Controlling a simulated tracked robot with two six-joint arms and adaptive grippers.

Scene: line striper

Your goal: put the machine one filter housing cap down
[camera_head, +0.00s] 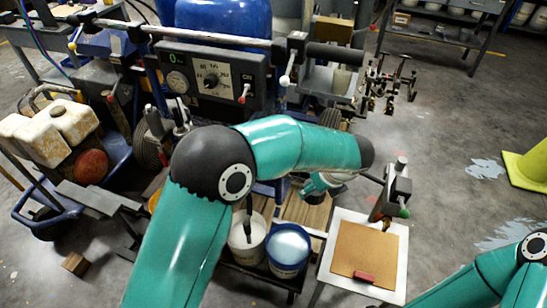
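My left arm reaches across the middle of the view, its forearm in front of the line striper (215,75). A small teal wrist part shows just under the forearm's end, but the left gripper's fingers are hidden, so I cannot see what they hold. My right arm shows only at the lower right corner, and its gripper is outside the picture. I cannot make out a filter housing cap for certain. A small white table (400,262) with a brown mat (366,248) stands right of centre. A small red block (364,277) lies at the mat's front edge.
A white bucket (246,252) and a blue-rimmed bucket (289,246) stand left of the table. A grey device with a green knob (397,190) is at the table's back edge. A yellow-green object (528,165) stands at far right. Open floor lies right of the table.

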